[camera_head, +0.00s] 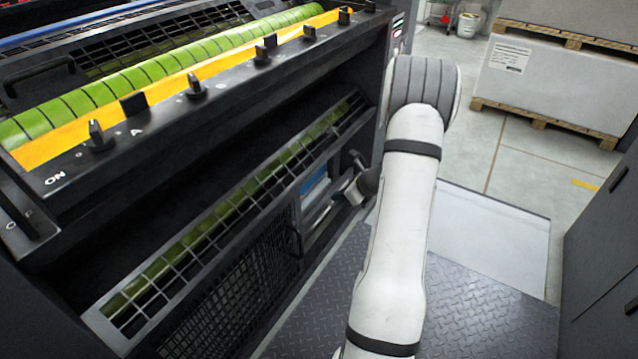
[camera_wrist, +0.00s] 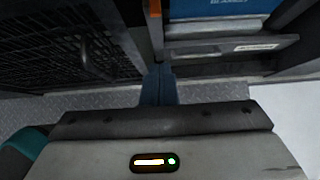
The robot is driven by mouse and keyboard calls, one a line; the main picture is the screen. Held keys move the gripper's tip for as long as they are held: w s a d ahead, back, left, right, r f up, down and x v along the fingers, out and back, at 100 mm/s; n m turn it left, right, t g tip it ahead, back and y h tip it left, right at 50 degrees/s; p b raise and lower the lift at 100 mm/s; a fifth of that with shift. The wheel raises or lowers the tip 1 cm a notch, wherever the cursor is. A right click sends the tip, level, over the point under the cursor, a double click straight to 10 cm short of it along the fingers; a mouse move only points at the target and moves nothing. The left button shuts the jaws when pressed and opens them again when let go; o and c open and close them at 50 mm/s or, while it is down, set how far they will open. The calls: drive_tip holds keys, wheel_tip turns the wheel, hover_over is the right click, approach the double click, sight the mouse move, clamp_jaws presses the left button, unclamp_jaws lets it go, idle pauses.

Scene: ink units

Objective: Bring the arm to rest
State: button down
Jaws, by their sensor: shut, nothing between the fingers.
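My arm (camera_head: 395,250) reaches from the bottom of the head view up to a grey ribbed joint, beside the dark press (camera_head: 130,220) on the left. My gripper (camera_wrist: 159,72) shows in the wrist view with its two bluish fingers together and nothing between them. The fingers point toward the lower part of the press, near a grey unit with a blue label (camera_wrist: 235,6). I cannot tell from this view whether the fingertips touch it.
A green roller (camera_head: 150,75) and a yellow-orange strip with black knobs run along the press top. A black mesh guard (camera_head: 235,300) is low on its side. Dark cabinets (camera_head: 605,240) stand right. A wrapped pallet load (camera_head: 540,80) stands behind. Grey floor lies between.

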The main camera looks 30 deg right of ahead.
drive_tip(key=s+a+r+n+g+p, duration=0.25)
drive_tip(key=a+r+n+p, duration=0.55)
drive_tip(key=r, duration=0.5)
drive_tip(key=s+a+r+n+g+p, duration=0.2)
drive_tip(key=s+a+r+n+p, duration=0.3)
drive_tip(key=a+r, duration=0.75)
drive_tip(key=s+a+r+n+h+p, duration=0.2)
drive_tip(key=s+r+n+p, duration=0.4)
drive_tip(key=r, duration=0.5)
drive_tip(key=s+a+r+n+h+p, duration=0.2)
drive_tip(key=s+r+n+p, duration=0.5)
drive_tip(key=s+r+n, duration=0.4)
drive_tip(key=shift+s+a+r+g, duration=0.2)
drive_tip(key=shift+a+g, duration=0.15)
drive_tip(key=shift+a, duration=0.5)
drive_tip(key=c, duration=2.2)
unclamp_jaws()
